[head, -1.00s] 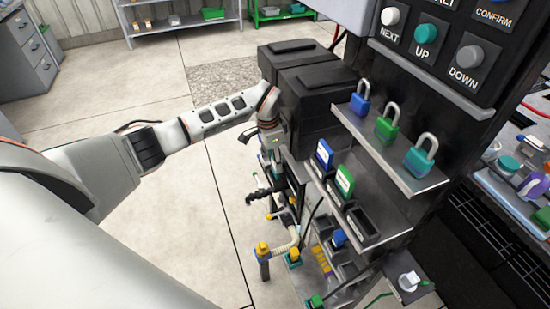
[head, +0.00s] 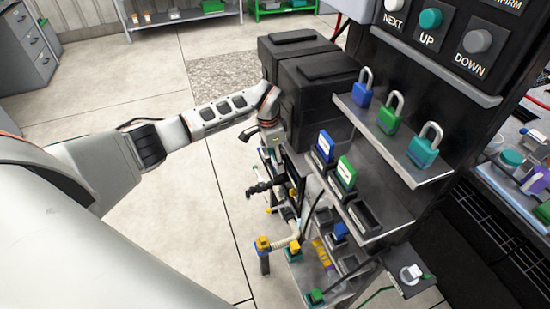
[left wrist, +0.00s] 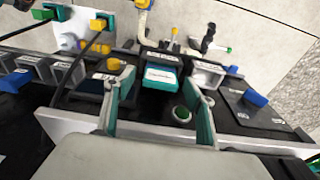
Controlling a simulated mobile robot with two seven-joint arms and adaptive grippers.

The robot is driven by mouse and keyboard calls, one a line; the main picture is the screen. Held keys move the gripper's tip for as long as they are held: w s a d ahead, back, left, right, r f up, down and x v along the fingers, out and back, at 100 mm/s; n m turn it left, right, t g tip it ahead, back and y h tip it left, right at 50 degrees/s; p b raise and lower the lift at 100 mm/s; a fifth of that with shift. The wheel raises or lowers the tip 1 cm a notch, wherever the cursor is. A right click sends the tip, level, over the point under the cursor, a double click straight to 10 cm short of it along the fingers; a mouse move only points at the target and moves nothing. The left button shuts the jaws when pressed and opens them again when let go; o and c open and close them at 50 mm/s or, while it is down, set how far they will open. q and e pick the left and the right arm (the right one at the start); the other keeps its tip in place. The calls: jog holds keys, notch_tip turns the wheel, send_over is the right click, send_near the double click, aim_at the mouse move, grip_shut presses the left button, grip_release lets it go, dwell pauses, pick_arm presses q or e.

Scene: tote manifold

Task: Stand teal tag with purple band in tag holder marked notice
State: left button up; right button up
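I cannot pick out a teal tag with a purple band for certain. A blue tag (head: 325,147) and a green tag (head: 346,173) stand in dark holders on the lower shelf, beside an empty holder (head: 365,218). The holder labels are too small to read, so I cannot tell which is marked notice. My left gripper (left wrist: 157,82) is open beside the rack; its wrist shows in the head view, its fingers mostly hidden there. In the left wrist view a teal block (left wrist: 162,77) with a white label lies beyond and between the fingertips, apparently not gripped. My right gripper is out of view.
Blue, green and teal padlocks (head: 422,148) stand on the upper shelf (head: 433,174). Black boxes (head: 318,95) sit behind the left wrist. Pipes and valves (head: 280,243) crowd below. A side table at right holds teal and purple items (head: 536,180). The floor at left is clear.

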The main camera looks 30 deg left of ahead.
pick_arm(q)
jog(key=shift+r, duration=0.15)
notch_tip(320, 180, up, 12)
jog(key=s, duration=0.1)
jog(key=shift+a, duration=0.45)
jog(key=shift+s+f, duration=0.1)
jog(key=shift+f, duration=0.1)
